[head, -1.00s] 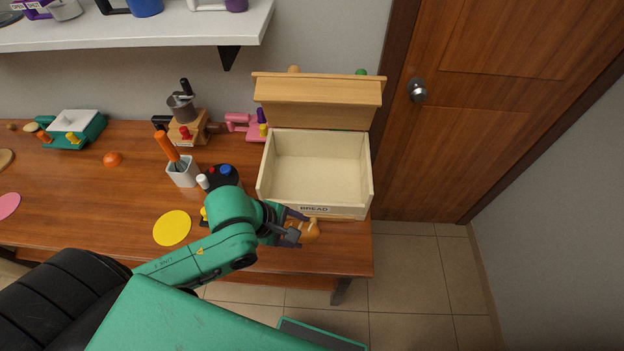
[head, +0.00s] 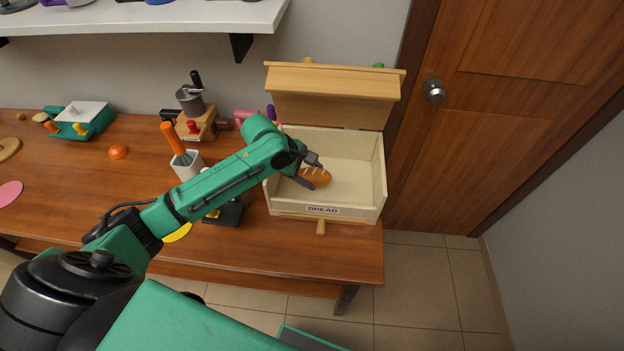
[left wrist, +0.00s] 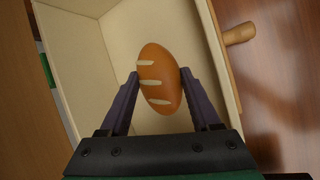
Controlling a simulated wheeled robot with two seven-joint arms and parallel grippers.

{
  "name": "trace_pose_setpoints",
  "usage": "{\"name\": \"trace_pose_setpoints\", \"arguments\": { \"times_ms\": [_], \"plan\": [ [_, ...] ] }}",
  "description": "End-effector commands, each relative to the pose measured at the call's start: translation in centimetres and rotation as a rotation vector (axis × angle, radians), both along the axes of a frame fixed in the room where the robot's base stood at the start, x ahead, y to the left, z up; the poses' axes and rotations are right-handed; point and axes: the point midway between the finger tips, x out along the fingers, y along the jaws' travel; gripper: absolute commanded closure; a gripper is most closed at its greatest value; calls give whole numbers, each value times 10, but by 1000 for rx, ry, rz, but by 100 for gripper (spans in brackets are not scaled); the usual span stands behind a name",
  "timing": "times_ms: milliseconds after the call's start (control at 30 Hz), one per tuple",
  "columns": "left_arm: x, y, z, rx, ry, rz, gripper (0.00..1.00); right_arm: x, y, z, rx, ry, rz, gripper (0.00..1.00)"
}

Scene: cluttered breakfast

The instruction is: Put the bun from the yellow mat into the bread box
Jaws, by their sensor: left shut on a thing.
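The bun (head: 317,177) is brown with pale slashes and shows inside the outline of the open bread box (head: 346,213). My left gripper (head: 309,172) is shut on it. In the left wrist view the bun (left wrist: 158,80) sits between the two dark fingers (left wrist: 158,88), with the cream inside of the box (left wrist: 95,60) behind it. I cannot tell whether the bun touches the box floor. The yellow mat (head: 178,233) is mostly hidden behind my left arm. My right gripper is not in view.
The box's wooden lid (head: 335,95) stands open at the back. A holder with an orange-handled tool (head: 186,165) and a coffee grinder (head: 191,100) stand left of the box. A white shelf (head: 150,18) hangs above. The door (head: 500,110) is at the right.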

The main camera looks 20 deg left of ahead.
Motion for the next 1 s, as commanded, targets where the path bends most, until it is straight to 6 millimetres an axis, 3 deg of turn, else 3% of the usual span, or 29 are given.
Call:
{"name": "trace_pose_setpoints", "arguments": {
  "times_ms": [167,400,433,467,833,1000],
  "plan": [
    [-1,0,-32,2,4,1,91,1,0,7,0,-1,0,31],
    [3,1,-39,1,0,0,91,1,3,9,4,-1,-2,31],
    [3,1,-39,1,1,0,32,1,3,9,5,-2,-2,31],
    [3,1,-39,1,1,0,24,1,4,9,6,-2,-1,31],
    [1,3,-36,1,1,0,24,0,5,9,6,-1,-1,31],
    [-7,12,-16,3,-1,-1,24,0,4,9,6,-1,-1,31]
  ]
}}
